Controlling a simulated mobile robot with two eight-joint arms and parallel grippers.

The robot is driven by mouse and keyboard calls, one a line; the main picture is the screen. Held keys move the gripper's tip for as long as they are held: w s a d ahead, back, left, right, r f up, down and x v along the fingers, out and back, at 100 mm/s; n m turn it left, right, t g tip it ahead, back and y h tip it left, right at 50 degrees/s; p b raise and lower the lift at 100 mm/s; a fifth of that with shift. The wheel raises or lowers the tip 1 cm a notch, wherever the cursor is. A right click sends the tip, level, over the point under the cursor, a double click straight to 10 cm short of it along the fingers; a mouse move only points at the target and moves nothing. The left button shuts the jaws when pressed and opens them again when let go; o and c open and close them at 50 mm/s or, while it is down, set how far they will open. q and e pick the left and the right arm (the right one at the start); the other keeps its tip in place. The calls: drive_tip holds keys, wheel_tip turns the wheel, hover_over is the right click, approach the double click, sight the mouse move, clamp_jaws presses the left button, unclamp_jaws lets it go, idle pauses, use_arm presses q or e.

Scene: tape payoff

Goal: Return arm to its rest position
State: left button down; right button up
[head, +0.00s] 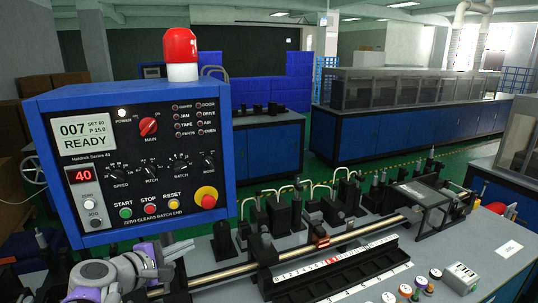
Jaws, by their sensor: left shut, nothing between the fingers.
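My left arm comes in at the lower left, grey and white with purple parts. Its gripper (182,248) is shut and empty. It is just below the blue control panel (52,150) and near the left end of the long metal rod (225,272). In the picture it overlaps the panel's lower edge; I cannot tell how far apart they are. My right gripper is not in view.
The panel reads READY and carries a red beacon (181,50) on top. Black machine fixtures (282,211) stand along the rod. A numbered scale (330,261) lies in front. Several round pieces and a grey box (461,278) sit at the lower right of the worktop.

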use_arm(q)
drive_tip(key=s+d+f+m+g, duration=0.3)
drive_tip(key=s+d+f+m, duration=0.2)
drive_tip(key=s+d+f, duration=0.15)
drive_tip(key=s+a+f+m+g+y, duration=0.1)
drive_tip(key=s+f+m+g+y, duration=0.3)
drive_tip(key=s+f+m, duration=0.8)
drive_tip(key=s+f+y, duration=0.1)
drive_tip(key=s+f, duration=0.3)
drive_tip(key=s, duration=0.2)
drive_tip(key=shift+f+m, duration=0.4)
drive_tip(key=shift+s, duration=0.1)
